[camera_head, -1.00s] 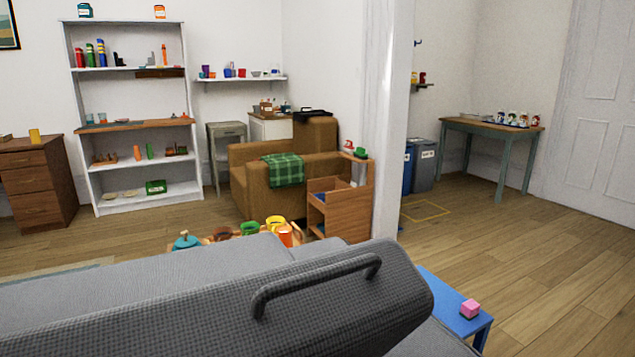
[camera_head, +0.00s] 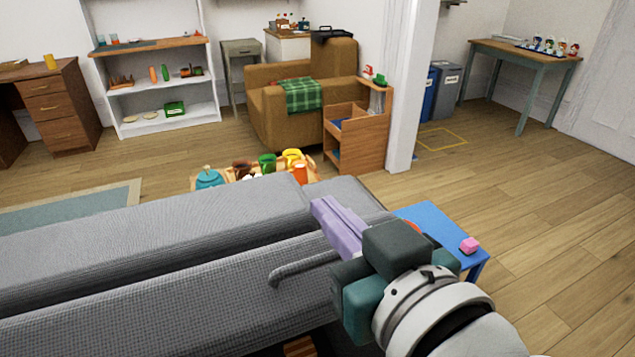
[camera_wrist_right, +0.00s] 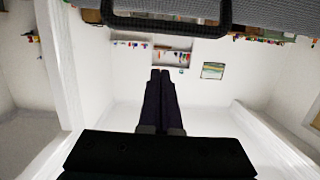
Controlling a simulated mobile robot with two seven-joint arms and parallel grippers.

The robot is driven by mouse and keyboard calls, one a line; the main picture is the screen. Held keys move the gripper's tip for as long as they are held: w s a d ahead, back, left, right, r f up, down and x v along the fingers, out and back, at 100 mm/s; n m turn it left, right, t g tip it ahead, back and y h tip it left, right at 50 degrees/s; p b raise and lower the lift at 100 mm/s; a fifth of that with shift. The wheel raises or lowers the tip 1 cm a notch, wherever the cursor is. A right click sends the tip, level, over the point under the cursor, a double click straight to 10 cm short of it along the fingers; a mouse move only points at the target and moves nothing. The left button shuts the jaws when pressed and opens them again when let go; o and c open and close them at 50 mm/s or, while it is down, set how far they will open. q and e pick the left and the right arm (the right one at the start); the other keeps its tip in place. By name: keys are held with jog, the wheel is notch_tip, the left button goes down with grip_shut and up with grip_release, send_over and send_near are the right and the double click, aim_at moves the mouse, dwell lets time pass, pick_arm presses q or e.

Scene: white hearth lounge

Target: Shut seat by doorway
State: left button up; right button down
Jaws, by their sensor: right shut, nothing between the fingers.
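The seat by the doorway is a long grey upholstered one with a backrest (camera_head: 150,215) behind. Its grey lid (camera_head: 150,285) looks tilted up, with a dark opening under its front edge at the bottom of the head view; how far it is raised is hard to tell. A grey bar handle (camera_head: 300,268) is on the lid and also crosses the top of the right wrist view (camera_wrist_right: 165,24). My right gripper (camera_head: 318,205) is shut and empty, just right of the handle in the head view, its pale fingers pointing up-left; contact is unclear. My left gripper is out of view.
Behind the seat are a tray of colourful cups (camera_head: 315,170), a wooden cabinet (camera_head: 365,145) and a brown armchair (camera_head: 280,125). Wooden floor (camera_head: 560,200) at right is clear.

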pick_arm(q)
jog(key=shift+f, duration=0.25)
pick_arm(e)
jog(key=shift+s+d+f, duration=0.1)
jog(key=shift+s+f, duration=0.2)
jog(key=shift+f, duration=0.6)
jog(key=shift+s+d+f, duration=0.1)
jog(key=shift+s+f, duration=0.15)
jog(key=shift+f, duration=0.65)
pick_arm(q)
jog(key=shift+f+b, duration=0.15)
jog(key=shift+b, duration=0.2)
pick_arm(e)
jog(key=shift+f, duration=0.1)
